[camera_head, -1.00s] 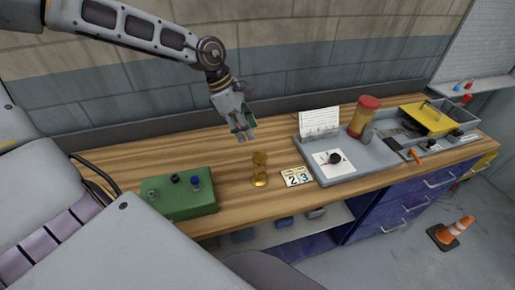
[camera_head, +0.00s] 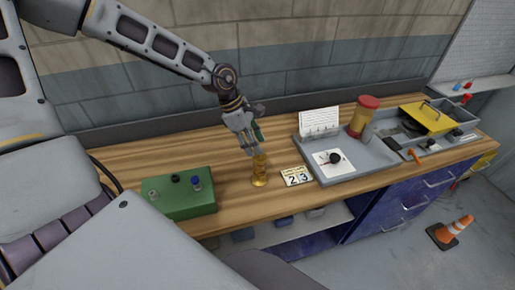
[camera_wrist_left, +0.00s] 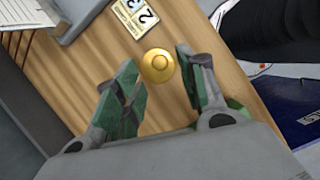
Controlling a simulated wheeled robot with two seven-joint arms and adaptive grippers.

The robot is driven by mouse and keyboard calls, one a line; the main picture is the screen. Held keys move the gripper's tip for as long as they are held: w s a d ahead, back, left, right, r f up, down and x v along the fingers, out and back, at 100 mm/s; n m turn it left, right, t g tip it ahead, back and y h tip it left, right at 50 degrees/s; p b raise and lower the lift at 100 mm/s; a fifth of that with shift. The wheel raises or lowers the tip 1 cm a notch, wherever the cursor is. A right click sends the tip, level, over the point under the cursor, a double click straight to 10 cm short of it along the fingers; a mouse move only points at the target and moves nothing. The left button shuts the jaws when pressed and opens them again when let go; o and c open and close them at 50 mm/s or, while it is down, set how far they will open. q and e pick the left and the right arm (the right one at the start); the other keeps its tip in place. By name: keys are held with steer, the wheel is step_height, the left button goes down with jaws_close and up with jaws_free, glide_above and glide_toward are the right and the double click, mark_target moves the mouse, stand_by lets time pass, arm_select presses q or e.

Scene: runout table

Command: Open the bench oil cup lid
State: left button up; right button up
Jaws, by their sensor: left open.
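The bench oil cup (camera_head: 259,179) is a small brass-coloured cup standing upright on the wooden bench. In the left wrist view its round domed lid (camera_wrist_left: 157,66) shows from above and looks closed. My left gripper (camera_head: 251,150) points down just above and behind the cup in the head view. In the left wrist view my left gripper (camera_wrist_left: 160,82) is open, with its green-padded fingers apart on either side of the lid. I cannot tell whether either finger touches the cup. My right gripper is not in view.
A green box with knobs (camera_head: 180,194) stands left of the cup. Farther right is a grey tray (camera_head: 372,158) with a red-lidded jar (camera_head: 364,115). The bench's front edge is near the cup.

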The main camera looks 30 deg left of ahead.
arm_select(q)
steer(key=shift+x, duration=1.5)
steer(key=shift+c, duration=0.4)
jaws_close()
